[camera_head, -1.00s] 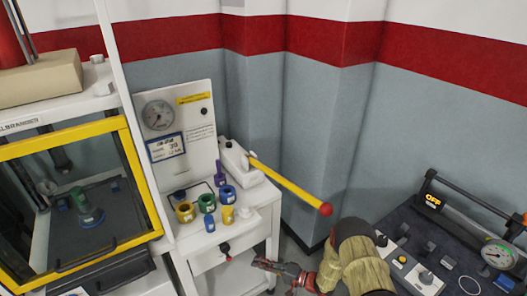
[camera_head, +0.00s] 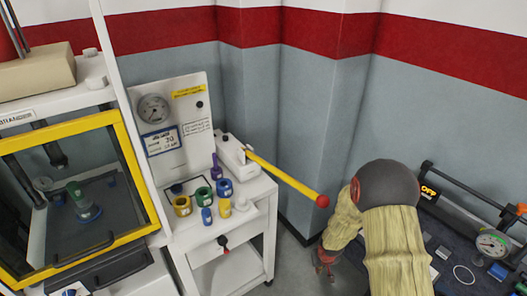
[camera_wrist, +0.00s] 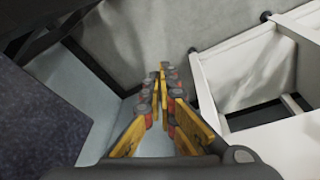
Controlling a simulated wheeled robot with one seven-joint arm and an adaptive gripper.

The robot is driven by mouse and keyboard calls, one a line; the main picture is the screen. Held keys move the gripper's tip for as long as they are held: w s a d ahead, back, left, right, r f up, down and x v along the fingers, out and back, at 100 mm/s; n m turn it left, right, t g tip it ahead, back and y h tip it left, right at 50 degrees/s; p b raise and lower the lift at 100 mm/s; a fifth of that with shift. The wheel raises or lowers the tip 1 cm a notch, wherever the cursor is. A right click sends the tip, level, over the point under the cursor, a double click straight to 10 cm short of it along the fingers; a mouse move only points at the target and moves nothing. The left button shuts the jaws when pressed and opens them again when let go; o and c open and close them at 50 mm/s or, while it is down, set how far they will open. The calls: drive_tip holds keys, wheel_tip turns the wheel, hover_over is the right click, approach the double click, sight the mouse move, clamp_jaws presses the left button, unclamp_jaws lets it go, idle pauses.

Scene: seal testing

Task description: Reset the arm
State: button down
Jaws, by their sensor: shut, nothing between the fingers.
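My arm, in a tan sleeve with a dark grey joint, stands at the lower right in the head view. My gripper (camera_head: 325,262) hangs low below it, partly hidden by the sleeve, over the floor between the white cart and the dark bench. In the wrist view my gripper (camera_wrist: 163,72) has its yellow and red fingers together at the tips, with nothing held. It points down toward the grey floor (camera_wrist: 160,30).
The white cart (camera_head: 235,262) carries a gauge panel (camera_head: 155,108), several coloured fittings and a press with a yellow lever (camera_head: 285,175) sticking out right. A yellow-framed cabinet (camera_head: 135,165) stands left. A dark bench with a gauge (camera_head: 492,243) is right.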

drive_tip(key=s+a+r+t, duration=0.1)
drive_tip(key=s+r, duration=0.8)
drive_tip(key=r, duration=0.6)
drive_tip(key=s+a+r+t, duration=0.1)
drive_tip(key=s+r, duration=0.9)
drive_tip(key=r, duration=0.5)
drive_tip(key=s+a+r+m, duration=0.1)
drive_tip(key=s+r, duration=0.8)
drive_tip(key=r, duration=0.5)
drive_tip(key=shift+s+a+r+t, duration=0.15)
drive_tip(key=shift+s+r+t, duration=0.05)
drive_tip(key=shift+r+t, duration=0.2)
